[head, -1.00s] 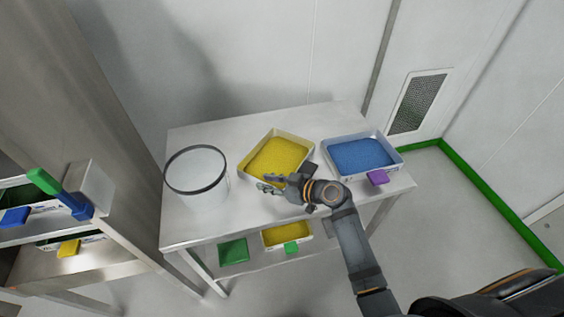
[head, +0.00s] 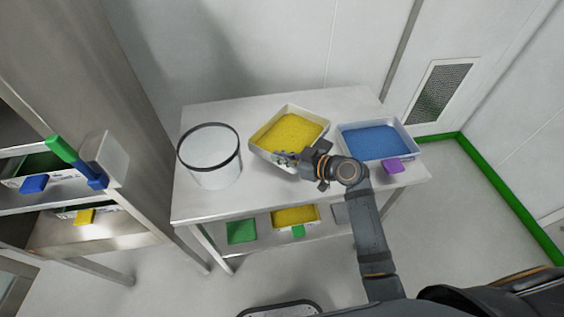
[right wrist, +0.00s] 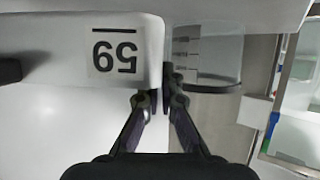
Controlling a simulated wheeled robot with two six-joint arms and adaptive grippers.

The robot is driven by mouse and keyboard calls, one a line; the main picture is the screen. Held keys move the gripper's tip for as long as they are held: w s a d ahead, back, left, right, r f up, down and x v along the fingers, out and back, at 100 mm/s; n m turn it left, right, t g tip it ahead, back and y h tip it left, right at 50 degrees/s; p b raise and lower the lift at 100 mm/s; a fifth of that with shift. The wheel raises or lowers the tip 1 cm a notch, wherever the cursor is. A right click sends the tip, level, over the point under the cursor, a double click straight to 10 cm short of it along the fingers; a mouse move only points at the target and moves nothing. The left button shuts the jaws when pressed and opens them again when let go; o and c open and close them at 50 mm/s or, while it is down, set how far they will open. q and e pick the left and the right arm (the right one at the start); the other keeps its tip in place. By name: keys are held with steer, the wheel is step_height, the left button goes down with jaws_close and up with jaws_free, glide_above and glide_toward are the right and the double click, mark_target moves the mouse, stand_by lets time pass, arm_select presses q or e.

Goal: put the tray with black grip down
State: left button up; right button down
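My left gripper is out of view.
A tray of blue granules with a purple grip (head: 391,166) stands right. The lower shelf holds a yellow-filled tray with a green grip (head: 298,231). A metal rack (head: 130,170) stands at the left.

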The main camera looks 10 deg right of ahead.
steer(key=s+d+r+p, duration=0.2)
steer(key=s+d+r, duration=0.1)
steer(key=s+r, duration=0.6)
steer(key=s, duration=0.4)
steer(key=shift+s+r, duration=0.3)
steer(key=shift+r, duration=0.1)
steer(key=shift+d, duration=0.1)
